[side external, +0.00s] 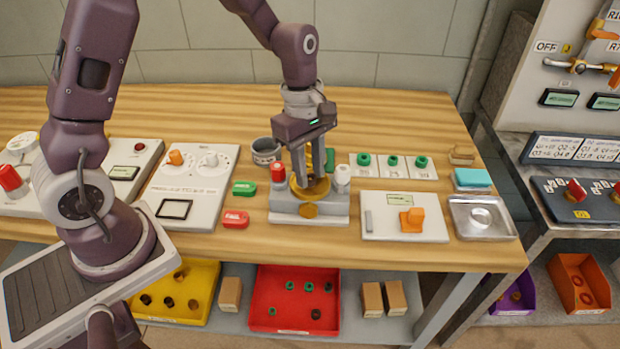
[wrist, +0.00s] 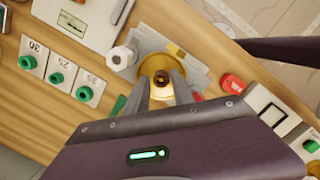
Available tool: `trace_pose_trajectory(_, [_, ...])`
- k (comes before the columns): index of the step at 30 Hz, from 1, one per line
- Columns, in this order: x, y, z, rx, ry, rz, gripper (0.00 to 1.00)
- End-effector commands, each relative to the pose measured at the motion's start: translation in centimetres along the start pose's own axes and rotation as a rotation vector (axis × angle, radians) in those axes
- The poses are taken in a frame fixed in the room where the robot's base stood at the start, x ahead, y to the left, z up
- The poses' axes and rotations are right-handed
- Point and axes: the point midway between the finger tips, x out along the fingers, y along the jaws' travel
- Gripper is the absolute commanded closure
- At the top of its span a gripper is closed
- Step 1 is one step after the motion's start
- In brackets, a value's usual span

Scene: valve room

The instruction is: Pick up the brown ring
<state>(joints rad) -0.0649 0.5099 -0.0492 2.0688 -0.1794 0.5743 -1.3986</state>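A small dark brown ring (wrist: 162,76) shows in the wrist view inside the round brass body (wrist: 149,63) of a valve fixture. In the side view the brass body (side external: 309,210) sits on a grey block (side external: 285,212) on the bench; my fingers hide the ring there. My gripper (side external: 309,186) points down over the brass body. In the wrist view my gripper (wrist: 163,90) has its two fingers apart, one on each side of the ring. A bright patch lies between them. I cannot tell whether either finger touches the ring.
A red knob (side external: 277,172) and a white knob (side external: 342,175) flank the fixture closely. A grey cup (side external: 266,152), green block (side external: 244,188) and red block (side external: 236,219) stand left. Green rings on cards (side external: 392,161) lie right. Trays with rings sit below, including a red tray (side external: 265,278).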

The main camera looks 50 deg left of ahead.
Motion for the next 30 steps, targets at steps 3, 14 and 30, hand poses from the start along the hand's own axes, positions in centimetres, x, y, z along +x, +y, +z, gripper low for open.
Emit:
trace_pose_trajectory(3, [0.0, 0.0, 0.0, 0.0, 0.0, 0.001, 0.71])
trace_pose_trajectory(14, [-0.1, 0.0, 0.0, 0.001, 0.0, 0.001, 1.0])
trace_pose_trajectory(30, [-8.6, 0.1, 1.0, 0.002, 0.001, 0.006, 1.0])
